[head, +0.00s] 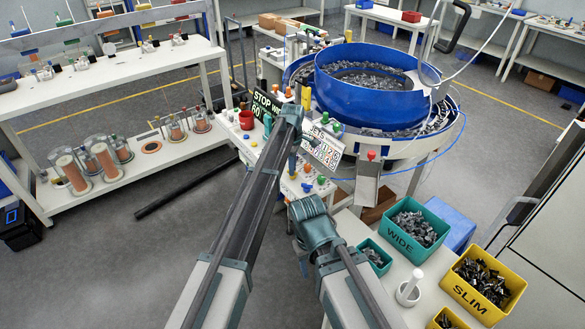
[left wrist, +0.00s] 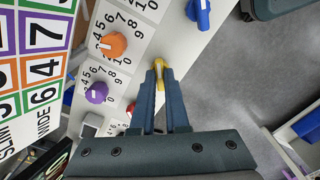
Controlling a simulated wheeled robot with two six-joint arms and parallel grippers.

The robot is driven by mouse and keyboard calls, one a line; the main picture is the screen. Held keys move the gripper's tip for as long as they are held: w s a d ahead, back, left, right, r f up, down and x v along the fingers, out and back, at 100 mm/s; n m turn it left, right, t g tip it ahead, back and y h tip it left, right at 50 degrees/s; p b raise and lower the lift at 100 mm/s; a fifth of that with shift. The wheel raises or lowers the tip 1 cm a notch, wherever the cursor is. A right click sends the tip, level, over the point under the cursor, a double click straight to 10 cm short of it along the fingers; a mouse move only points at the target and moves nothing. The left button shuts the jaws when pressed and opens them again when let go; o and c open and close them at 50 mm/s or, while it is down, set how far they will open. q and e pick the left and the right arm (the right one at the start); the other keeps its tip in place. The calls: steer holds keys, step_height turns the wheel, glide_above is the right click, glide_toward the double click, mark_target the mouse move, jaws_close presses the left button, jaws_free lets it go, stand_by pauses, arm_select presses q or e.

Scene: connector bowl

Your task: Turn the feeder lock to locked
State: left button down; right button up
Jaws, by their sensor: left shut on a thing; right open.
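My left gripper (left wrist: 157,68) is shut on a small yellow handle (left wrist: 160,63) at the edge of a white control panel (left wrist: 175,45) in the left wrist view. No lock label is readable, so I cannot tell its setting; it may be the feeder lock. In the head view my left gripper (head: 292,174) points down at the panel, and its fingertips are hard to make out. An orange knob (left wrist: 112,44), a purple knob (left wrist: 96,92) and a blue knob (left wrist: 200,13) stand near it. My right gripper (head: 303,262) is open and empty, close in front of the panel.
A blue bowl feeder (head: 370,100) with connectors stands behind the panel. A number board (head: 322,148) stands on the panel's far side. A green WIDE bin (head: 415,232) and a yellow SLIM bin (head: 483,285) are on the right.

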arm_select(q)
steer(key=m, duration=0.4)
steer(key=shift+m, duration=0.3)
steer(key=m, duration=0.3)
steer(key=shift+m, duration=0.4)
steer(key=m, duration=0.4)
steer(key=shift+m, duration=1.7)
steer(key=shift+s, duration=0.1)
steer(key=c, duration=0.9)
jaws_free()
